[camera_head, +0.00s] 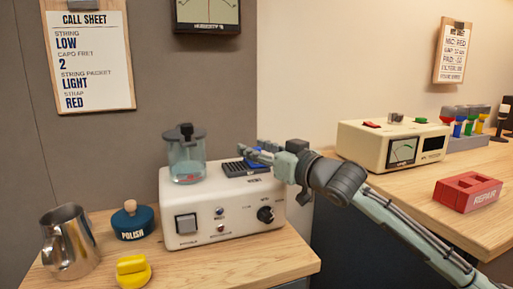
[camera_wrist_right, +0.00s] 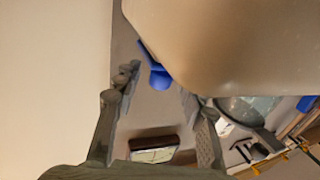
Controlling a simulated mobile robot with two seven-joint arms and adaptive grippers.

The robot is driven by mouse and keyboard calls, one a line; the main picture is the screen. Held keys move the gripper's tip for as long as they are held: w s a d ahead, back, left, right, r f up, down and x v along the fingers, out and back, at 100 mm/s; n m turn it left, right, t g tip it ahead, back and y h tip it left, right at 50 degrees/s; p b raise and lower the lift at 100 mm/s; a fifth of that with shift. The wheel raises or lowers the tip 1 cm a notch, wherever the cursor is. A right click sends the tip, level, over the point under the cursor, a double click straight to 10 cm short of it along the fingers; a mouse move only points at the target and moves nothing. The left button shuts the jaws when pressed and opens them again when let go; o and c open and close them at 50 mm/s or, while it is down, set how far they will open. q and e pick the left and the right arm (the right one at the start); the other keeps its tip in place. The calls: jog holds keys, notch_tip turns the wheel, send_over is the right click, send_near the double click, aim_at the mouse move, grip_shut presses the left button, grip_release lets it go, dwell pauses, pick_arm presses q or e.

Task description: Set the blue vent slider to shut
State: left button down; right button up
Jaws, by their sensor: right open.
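The blue vent slider (camera_head: 262,157) shows in the head view at the right end of the dark slotted vent (camera_head: 241,169) on top of the white humidifier box (camera_head: 185,236). My right gripper (camera_head: 252,152) is over that end of the vent and hides part of the slider. In the right wrist view the blue slider (camera_wrist_right: 160,77) appears between the two spread fingers (camera_wrist_right: 161,84). The gripper is open; whether a finger touches the slider I cannot tell. Which end of the slot is shut is not readable. My left gripper is out of view.
A clear water tank (camera_head: 187,160) stands on the box left of the vent. A metal jug (camera_head: 68,243), a blue polish jar (camera_head: 133,222) and a yellow item (camera_head: 132,271) are on the wooden top. A cream meter unit (camera_head: 393,146) and red block (camera_head: 468,191) are on the right counter.

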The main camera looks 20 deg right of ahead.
grip_shut()
dwell(0.3)
